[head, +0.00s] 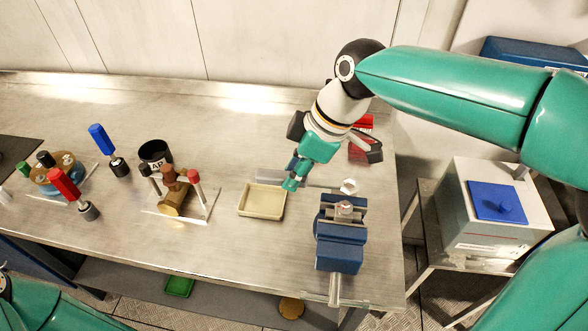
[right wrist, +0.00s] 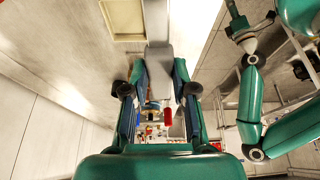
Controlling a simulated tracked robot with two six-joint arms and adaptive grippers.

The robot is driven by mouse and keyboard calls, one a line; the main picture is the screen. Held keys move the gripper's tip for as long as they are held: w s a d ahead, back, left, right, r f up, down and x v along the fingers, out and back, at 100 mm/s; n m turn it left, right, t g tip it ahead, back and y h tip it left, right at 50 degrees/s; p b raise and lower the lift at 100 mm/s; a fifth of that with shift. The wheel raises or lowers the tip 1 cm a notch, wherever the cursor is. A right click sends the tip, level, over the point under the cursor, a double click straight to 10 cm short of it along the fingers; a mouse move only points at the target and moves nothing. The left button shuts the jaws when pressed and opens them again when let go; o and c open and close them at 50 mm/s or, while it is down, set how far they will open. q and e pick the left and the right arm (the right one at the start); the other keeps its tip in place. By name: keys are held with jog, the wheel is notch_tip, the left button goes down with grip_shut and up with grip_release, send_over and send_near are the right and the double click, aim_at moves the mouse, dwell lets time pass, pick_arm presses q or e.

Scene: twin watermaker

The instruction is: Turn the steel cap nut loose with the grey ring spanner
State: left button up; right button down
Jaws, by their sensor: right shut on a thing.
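My right gripper (head: 290,184) is low over the bench, just left of and behind the blue vise (head: 338,250). It is shut on the grey ring spanner (head: 318,183), a flat grey bar lying roughly level across the picture. The bar also shows between the fingers in the right wrist view (right wrist: 160,65). A pale ring-like piece (head: 349,186) shows at the bar's right end, just behind the vise jaws. A small steel piece, seemingly the cap nut (head: 344,208), sits at the vise jaws. The spanner's ring appears apart from it. My left gripper is out of view.
A cream tray (head: 262,214) stands left of the vise. A red object (head: 362,124) lies behind my right gripper. The bench's right edge is close to the vise.

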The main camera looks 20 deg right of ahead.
jog(key=shift+f+b, duration=1.5)
jog(key=shift+f, duration=0.4)
jog(key=shift+r, duration=0.15)
jog(key=shift+s, duration=0.1)
jog(key=shift+f+b, duration=1.05)
jog(key=shift+f, duration=0.15)
jog(key=s+a+n+g+b, duration=0.1)
jog(key=s+n+g, duration=0.2)
jog(key=s+n, duration=0.3)
jog(key=shift+s+n+y, duration=0.25)
jog(key=shift+n+y, duration=0.05)
jog(key=shift+n, duration=0.7)
